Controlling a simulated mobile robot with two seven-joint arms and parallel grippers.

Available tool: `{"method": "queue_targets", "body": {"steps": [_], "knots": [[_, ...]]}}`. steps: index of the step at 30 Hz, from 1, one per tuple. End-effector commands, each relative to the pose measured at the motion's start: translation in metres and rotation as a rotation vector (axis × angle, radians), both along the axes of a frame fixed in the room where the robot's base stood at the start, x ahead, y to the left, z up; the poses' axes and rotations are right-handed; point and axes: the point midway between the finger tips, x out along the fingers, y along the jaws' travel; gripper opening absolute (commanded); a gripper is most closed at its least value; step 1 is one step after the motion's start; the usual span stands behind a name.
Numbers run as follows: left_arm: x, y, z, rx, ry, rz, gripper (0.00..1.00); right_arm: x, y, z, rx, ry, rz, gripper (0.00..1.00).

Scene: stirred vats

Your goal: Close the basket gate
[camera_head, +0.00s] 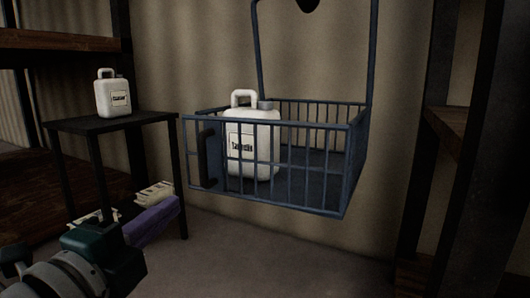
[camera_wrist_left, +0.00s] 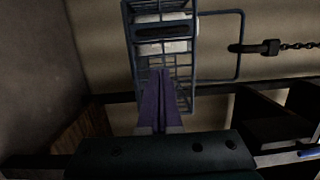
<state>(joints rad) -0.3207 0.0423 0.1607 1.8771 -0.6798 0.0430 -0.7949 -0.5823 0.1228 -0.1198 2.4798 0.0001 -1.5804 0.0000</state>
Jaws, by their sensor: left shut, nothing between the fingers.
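The blue barred basket (camera_head: 357,160) hangs from a frame in the middle of the head view. Its gate (camera_head: 300,172) is the barred front panel, with a dark upright handle (camera_head: 207,158) near its left end. The panel's right end meets the basket's side; I cannot tell whether its left end is fully closed. A white labelled jug (camera_head: 253,150) stands inside behind the bars. My left gripper (camera_head: 172,196) is shut and empty, low and left of the handle, apart from it. In the left wrist view, its purple fingers (camera_wrist_left: 160,72) point toward the basket and the dark handle (camera_wrist_left: 163,33).
A small dark table (camera_head: 70,123) with another white jug (camera_head: 113,94) stands left of the basket. Wooden shelves (camera_head: 55,40) are at far left, and a dark post with a shelf is at right. A chain (camera_wrist_left: 298,46) shows in the left wrist view. Floor below the basket is clear.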

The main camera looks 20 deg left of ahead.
Motion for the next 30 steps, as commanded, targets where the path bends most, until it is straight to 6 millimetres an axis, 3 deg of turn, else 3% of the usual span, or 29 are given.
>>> {"method": "queue_targets", "body": {"steps": [3,8,21,30], "knots": [[-0.013,0.009,0.01,0.0,0.023,0.091,0.0,0.0,0.0,0.006,0.001,0.0,-0.001,0.51],[-0.006,0.014,0.01,0.004,0.026,0.112,0.0,0.0,0.0,0.002,0.001,-0.001,-0.001,0.51],[0.081,0.033,0.009,0.004,0.023,0.11,0.0,0.001,0.001,-0.023,0.004,-0.002,-0.002,0.51],[0.117,0.041,0.009,0.002,0.027,0.109,0.0,0.001,0.001,-0.038,0.005,-0.003,-0.003,0.51]]}}
